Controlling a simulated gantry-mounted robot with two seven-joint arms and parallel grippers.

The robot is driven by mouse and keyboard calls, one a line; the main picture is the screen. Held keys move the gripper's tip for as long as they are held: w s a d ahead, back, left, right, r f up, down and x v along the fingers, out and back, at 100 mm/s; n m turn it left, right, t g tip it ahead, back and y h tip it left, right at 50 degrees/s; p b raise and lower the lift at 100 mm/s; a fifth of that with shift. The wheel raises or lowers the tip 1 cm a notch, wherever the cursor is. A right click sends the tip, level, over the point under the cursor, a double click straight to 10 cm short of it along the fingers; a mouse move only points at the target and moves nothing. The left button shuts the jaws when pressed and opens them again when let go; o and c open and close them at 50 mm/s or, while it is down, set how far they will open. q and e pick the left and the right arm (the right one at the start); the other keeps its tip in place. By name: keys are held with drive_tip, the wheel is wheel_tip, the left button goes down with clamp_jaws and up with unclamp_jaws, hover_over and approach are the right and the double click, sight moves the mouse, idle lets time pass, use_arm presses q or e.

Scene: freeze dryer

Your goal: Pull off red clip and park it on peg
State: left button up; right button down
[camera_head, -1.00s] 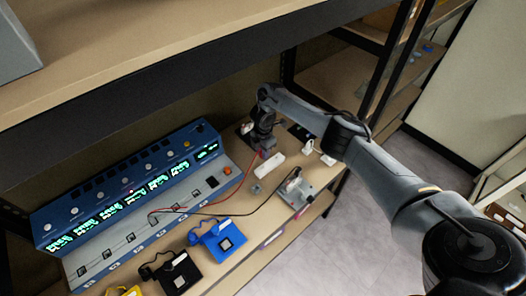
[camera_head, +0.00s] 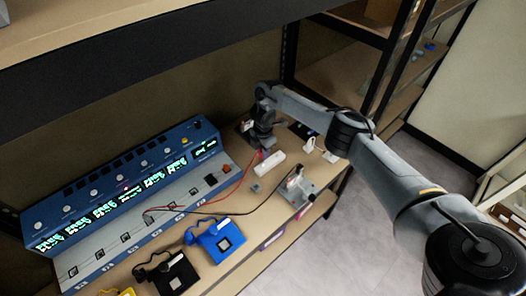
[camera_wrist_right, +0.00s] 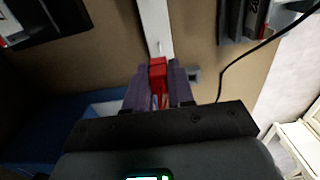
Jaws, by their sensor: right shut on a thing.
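My right gripper (camera_head: 262,149) is low over the bench, close to the white block (camera_head: 270,163). In the right wrist view, its two purple-grey fingers (camera_wrist_right: 159,92) are shut on the red clip (camera_wrist_right: 158,72). The clip's red end sticks out past the fingertips, in front of the white bar (camera_wrist_right: 154,22). I cannot tell whether the clip touches the bar. In the head view the clip is too small to make out, but a red lead (camera_head: 237,184) runs up to the gripper. I cannot identify the peg with certainty. My left gripper is out of view.
The blue instrument (camera_head: 130,190) with green displays fills the left of the bench. A blue unit (camera_head: 214,236) and a black unit (camera_head: 172,273) stand in front of it. A black lead (camera_head: 262,204) runs to a metal fixture (camera_head: 300,187) at the right edge.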

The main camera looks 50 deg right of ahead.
sight(263, 164)
drive_tip(key=shift+f+b, duration=2.55)
drive_tip(key=shift+f, duration=0.2)
drive_tip(key=shift+r+p, duration=0.6)
drive_tip(key=shift+p, duration=0.05)
drive_tip(key=shift+r, duration=0.15)
drive_tip(key=shift+p, duration=0.45)
drive_tip(key=shift+p, duration=0.35)
